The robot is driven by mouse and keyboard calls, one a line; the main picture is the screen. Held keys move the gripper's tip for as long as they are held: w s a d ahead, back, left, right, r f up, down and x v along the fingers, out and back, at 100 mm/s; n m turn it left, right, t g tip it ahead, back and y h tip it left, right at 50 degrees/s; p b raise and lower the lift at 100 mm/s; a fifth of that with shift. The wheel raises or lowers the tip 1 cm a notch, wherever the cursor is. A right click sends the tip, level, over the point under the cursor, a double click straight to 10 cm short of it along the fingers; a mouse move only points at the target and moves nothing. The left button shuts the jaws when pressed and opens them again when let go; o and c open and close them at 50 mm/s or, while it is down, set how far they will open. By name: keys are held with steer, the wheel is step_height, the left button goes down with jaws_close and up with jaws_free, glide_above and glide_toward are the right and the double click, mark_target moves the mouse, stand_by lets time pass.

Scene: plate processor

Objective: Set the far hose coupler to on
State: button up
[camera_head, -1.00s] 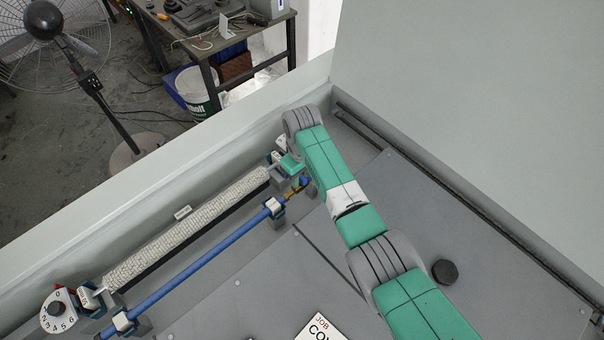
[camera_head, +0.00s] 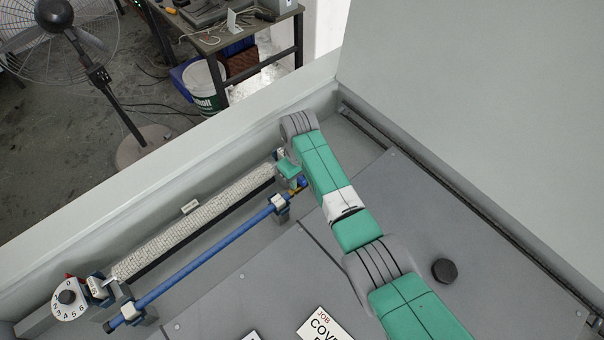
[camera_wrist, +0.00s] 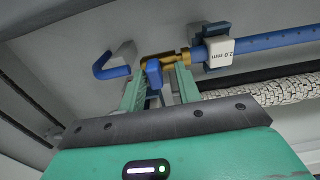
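The far hose coupler is a brass fitting (camera_wrist: 172,60) with a blue lever (camera_wrist: 154,76), at the far end of the blue hose (camera_wrist: 270,40). In the head view its brass and blue end (camera_head: 298,186) shows beside my arm, small and partly hidden. My gripper (camera_wrist: 160,88) has its two green fingers on either side of the blue lever, with a gap visible at the lever's right. Whether either finger touches the lever I cannot tell. In the head view my gripper (camera_head: 290,170) is at the far end of the hose.
A blue clamp with a white "2.0 mm" block (camera_wrist: 219,48) holds the hose close by. A blue hook-shaped piece (camera_wrist: 112,70) lies left of the coupler. A pale textured roller (camera_head: 195,222) runs alongside. A numbered dial (camera_head: 70,300) stands at the near end. The grey plate (camera_head: 440,240) is mostly clear.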

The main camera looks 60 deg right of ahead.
mark_target(300, 179)
step_height(300, 179, up, 8)
steer(key=shift+f+p, duration=0.1)
steer(key=shift+p, duration=0.35)
stand_by(0.6)
